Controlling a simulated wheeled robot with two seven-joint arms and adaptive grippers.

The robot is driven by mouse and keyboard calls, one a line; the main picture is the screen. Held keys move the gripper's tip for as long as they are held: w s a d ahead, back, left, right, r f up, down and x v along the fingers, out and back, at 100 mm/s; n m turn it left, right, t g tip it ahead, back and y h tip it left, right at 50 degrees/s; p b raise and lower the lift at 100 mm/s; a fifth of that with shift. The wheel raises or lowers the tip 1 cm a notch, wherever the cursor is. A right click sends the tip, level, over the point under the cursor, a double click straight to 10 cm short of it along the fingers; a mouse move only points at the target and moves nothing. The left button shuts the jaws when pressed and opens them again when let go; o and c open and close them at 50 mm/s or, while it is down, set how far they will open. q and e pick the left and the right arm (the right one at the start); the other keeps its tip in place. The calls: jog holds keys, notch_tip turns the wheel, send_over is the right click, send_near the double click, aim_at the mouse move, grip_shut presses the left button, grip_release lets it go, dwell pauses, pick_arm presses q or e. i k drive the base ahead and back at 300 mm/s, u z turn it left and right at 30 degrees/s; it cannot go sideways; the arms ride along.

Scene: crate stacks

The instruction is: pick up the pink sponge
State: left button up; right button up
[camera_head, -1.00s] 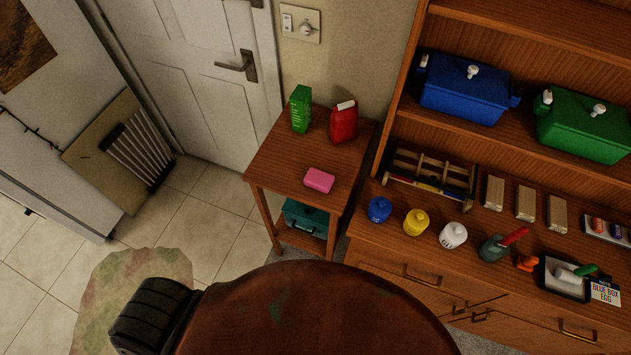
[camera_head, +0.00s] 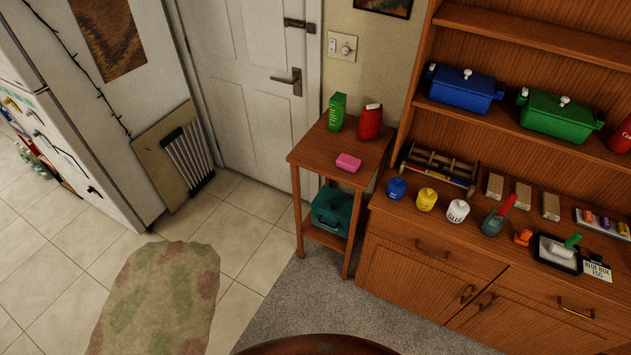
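The pink sponge (camera_head: 348,163) lies flat on the top of a small wooden side table (camera_head: 312,151), near its front edge. A green box (camera_head: 337,112) and a red bottle (camera_head: 370,122) with a white cap stand behind it on the same table. Nothing touches the sponge and it is fully visible. Neither of my grippers is in view.
A teal case (camera_head: 332,211) sits on the table's lower shelf. A wooden cabinet (camera_head: 400,257) with bottles, blocks and a tool rack stands at the right. A door (camera_head: 240,80) is behind. A patterned rug (camera_head: 160,300) lies on the open tiled floor.

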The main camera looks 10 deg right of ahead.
aim_at(351, 164)
jog(key=u, duration=0.5)
jog(key=i, duration=1.05)
jog(key=z, duration=0.45)
